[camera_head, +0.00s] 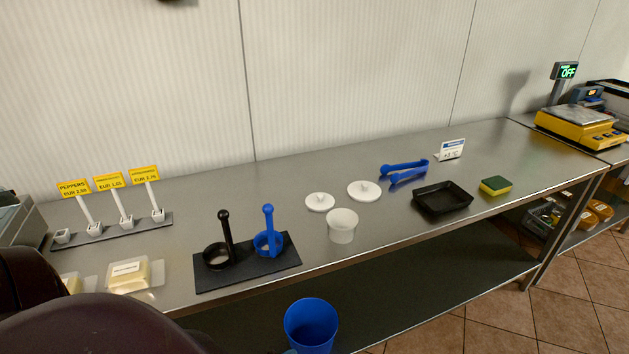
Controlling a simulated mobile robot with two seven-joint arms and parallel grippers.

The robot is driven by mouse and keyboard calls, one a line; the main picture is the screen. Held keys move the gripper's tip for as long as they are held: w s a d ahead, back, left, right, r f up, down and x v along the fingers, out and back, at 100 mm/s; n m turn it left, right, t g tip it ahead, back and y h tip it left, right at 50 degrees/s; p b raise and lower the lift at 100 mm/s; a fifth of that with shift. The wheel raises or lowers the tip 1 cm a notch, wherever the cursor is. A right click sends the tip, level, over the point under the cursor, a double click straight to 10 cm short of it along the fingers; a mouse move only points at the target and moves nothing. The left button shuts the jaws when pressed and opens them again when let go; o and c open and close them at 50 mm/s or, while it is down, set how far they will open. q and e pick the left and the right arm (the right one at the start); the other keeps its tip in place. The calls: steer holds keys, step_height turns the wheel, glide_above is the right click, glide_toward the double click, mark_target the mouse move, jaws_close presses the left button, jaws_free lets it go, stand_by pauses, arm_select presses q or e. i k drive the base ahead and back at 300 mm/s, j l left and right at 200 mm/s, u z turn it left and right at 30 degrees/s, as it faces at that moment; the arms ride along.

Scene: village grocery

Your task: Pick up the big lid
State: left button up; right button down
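Two round white lids with small knobs lie flat on the steel counter. The larger lid (364,191) is on the right. The slightly smaller lid (320,202) is just left of it, with a small gap between them. A white tub (342,228) stands open in front of the lids. Neither gripper's fingers show. A dark rounded part of my own body fills the lower left corner.
Blue tongs (404,170) lie right of the larger lid, with a black tray (442,198) and a sponge (495,186) further right. A slate board (248,275) with black and blue upright-handled tools is at left front. A blue bin (311,325) stands low in front.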

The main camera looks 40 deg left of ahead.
mark_target(364, 191)
steer(key=i+l+u, duration=0.2)
steer(key=u, duration=0.25)
steer(key=i+l+u, duration=0.45)
steer(key=k+j, duration=0.1)
steer(key=j, duration=0.05)
